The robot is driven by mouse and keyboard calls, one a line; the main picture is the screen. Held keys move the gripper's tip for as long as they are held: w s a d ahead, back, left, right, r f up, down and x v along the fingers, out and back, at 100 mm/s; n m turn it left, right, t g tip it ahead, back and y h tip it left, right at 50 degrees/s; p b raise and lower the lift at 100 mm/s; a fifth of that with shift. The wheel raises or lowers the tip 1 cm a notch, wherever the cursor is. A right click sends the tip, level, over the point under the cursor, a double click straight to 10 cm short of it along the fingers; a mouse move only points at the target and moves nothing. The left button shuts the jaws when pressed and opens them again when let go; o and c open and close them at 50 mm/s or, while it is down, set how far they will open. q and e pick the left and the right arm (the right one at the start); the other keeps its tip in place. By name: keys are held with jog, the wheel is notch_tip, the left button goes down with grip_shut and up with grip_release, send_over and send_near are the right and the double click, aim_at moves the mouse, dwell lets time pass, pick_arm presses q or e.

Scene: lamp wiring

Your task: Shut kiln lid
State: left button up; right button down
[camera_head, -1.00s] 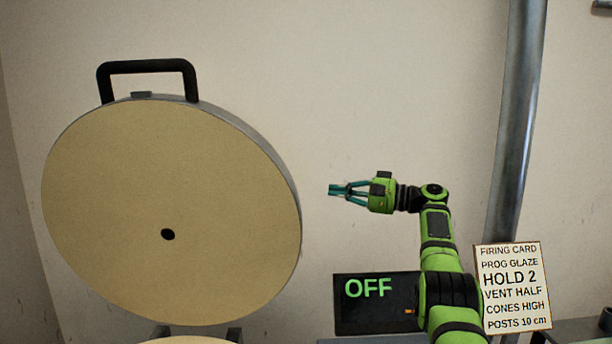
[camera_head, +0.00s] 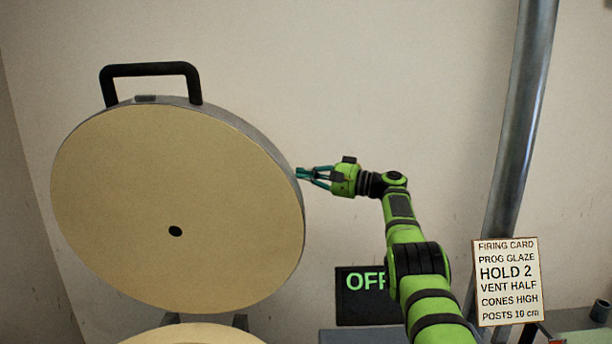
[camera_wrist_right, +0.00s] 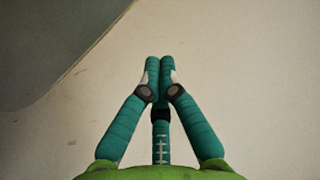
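The round kiln lid (camera_head: 170,180) stands raised, its tan inner face with a small dark hole toward me. Its black handle (camera_head: 150,70) is at the top edge. Part of the kiln body's pale top (camera_head: 195,335) shows below it. My right gripper (camera_head: 300,173) is at the lid's right edge in the head view; whether it touches cannot be told. In the right wrist view its teal fingertips (camera_wrist_right: 160,62) are together with nothing between them. A grey shape, perhaps the lid, fills that view's upper left. My left gripper is not in view.
A black panel (camera_head: 350,310) reading OFF is partly hidden by my right arm. A firing card (camera_head: 508,282) stands at the right before a metal pipe (camera_head: 525,110). A dark cup (camera_head: 600,311) is at the right edge. The wall above my arm is clear.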

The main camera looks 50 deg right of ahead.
jog(key=shift+s+a+f+p, duration=0.2)
jog(key=shift+s+a, duration=0.4)
jog(key=shift+a, duration=0.05)
jog(key=shift+s+a+f+p, duration=0.15)
jog(key=shift+s+a+f, duration=0.05)
jog(key=shift+s+a, duration=0.45)
jog(key=shift+a, duration=0.1)
